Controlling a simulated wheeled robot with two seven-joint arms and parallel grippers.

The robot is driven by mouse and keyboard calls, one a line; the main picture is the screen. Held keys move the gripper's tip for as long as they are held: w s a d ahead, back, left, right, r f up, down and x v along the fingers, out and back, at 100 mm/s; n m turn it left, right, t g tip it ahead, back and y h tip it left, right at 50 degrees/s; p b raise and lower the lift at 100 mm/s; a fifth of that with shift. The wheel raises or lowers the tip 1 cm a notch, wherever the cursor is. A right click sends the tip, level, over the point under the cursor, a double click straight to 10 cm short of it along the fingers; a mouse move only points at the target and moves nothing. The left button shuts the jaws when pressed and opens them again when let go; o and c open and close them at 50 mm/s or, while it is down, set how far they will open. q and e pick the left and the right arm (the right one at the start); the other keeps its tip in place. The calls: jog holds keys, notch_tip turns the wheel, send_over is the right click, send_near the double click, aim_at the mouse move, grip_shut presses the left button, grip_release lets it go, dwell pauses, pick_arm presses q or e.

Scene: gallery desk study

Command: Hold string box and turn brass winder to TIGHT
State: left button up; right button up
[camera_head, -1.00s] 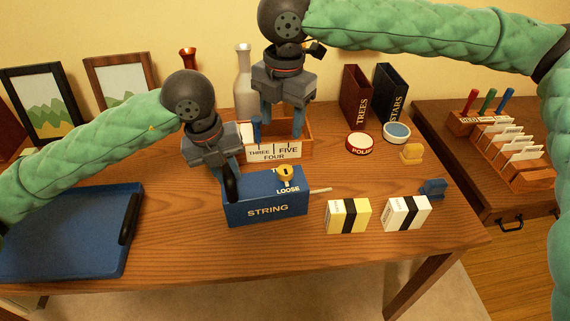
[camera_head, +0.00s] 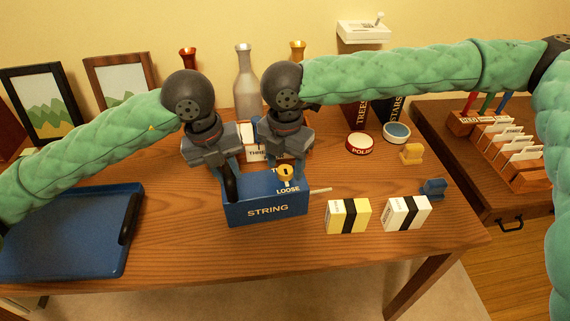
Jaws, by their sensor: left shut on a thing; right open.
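The blue string box (camera_head: 267,211) stands on the wooden desk, its front marked STRING. The round brass winder (camera_head: 286,173) is on its top near the right end, with the word LOOSE readable just below it. Another label above the winder is mostly hidden. My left gripper (camera_head: 231,180) is shut on the black handle at the box's left end. My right gripper (camera_head: 285,167) is open, its fingers pointing down just behind and around the winder; I cannot tell whether they touch it. A pale rod sticks out of the box's right side.
A card box (camera_head: 255,154) stands close behind, partly hidden by my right gripper. A yellow box (camera_head: 347,216) and a white box (camera_head: 407,213) lie to the right. A blue tray (camera_head: 70,235) is at the left. The front desk edge is clear.

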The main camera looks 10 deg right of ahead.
jog(key=shift+f, duration=0.35)
jog(key=shift+c, duration=0.3)
jog(key=c, duration=0.9)
jog(key=shift+c, duration=0.2)
